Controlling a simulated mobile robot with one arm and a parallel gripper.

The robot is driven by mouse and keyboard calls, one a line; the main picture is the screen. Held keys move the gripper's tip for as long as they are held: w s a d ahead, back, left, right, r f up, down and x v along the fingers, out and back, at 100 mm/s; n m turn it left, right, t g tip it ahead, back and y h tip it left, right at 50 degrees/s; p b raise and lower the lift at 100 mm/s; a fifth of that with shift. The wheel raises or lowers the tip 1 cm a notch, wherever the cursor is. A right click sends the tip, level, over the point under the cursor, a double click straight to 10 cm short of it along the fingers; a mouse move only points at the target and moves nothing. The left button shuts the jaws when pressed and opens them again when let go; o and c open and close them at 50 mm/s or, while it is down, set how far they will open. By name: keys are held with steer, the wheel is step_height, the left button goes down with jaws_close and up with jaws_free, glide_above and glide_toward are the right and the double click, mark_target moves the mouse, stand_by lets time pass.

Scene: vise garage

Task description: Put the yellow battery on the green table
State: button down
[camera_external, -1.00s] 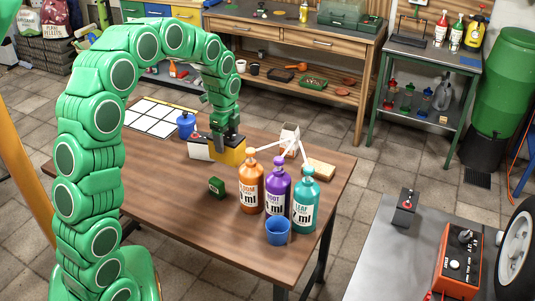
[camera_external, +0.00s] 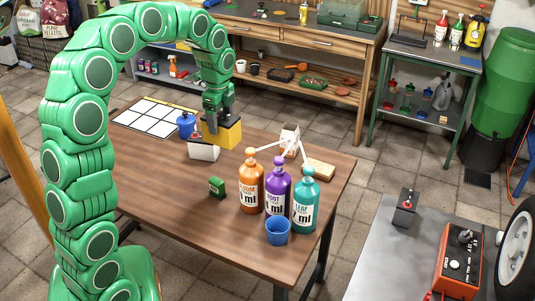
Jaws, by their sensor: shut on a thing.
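The yellow battery (camera_external: 231,137), a boxy yellow block with a dark top, is in my gripper (camera_external: 214,119) over the far part of the brown wooden table. My gripper is shut on it from above; the fingertips are partly hidden. I cannot tell exactly how high the battery is above the tabletop. A table with a green metal frame (camera_external: 370,134) stands at the back right, with a grey top (camera_external: 417,47) and a lower shelf. It is well away from my gripper.
The wooden table (camera_external: 180,205) holds a white box (camera_external: 204,152), a blue jar (camera_external: 187,126), a green box (camera_external: 217,187), orange (camera_external: 250,188), purple (camera_external: 277,187) and teal (camera_external: 304,200) bottles, and a blue cup (camera_external: 278,232). Bottles (camera_external: 441,27) stand on the green-framed table; its front top has room.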

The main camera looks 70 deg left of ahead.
mark_target(221, 116)
step_height(221, 116, up, 9)
steer(key=shift+f, duration=0.1)
steer(key=shift+r, duration=0.95)
steer(key=w+d+n, duration=0.5)
steer(key=w+d, duration=0.1)
steer(key=d, duration=0.5)
steer(key=w+d+n, duration=0.4)
steer(key=w+d, duration=0.3)
steer(key=d, duration=0.4)
steer(key=w+d+n, duration=0.5)
steer(key=w+d, duration=0.1)
steer(key=d, duration=0.5)
steer(key=w+d+n, duration=0.1)
steer(key=d+n, duration=0.3)
steer(key=d, duration=1)
step_height(221, 116, down, 26)
steer(key=shift+w+d+f, duration=0.25)
steer(key=shift+w+f, duration=1.9)
steer(key=shift+w, duration=0.25)
steer(key=shift+w+d+f, duration=0.25)
steer(key=shift+w+f, duration=1.9)
steer(key=shift+w, duration=0.25)
steer(key=shift+w+d+f, duration=0.25)
steer(key=shift+w+f, duration=1.9)
steer(key=shift+w, duration=0.25)
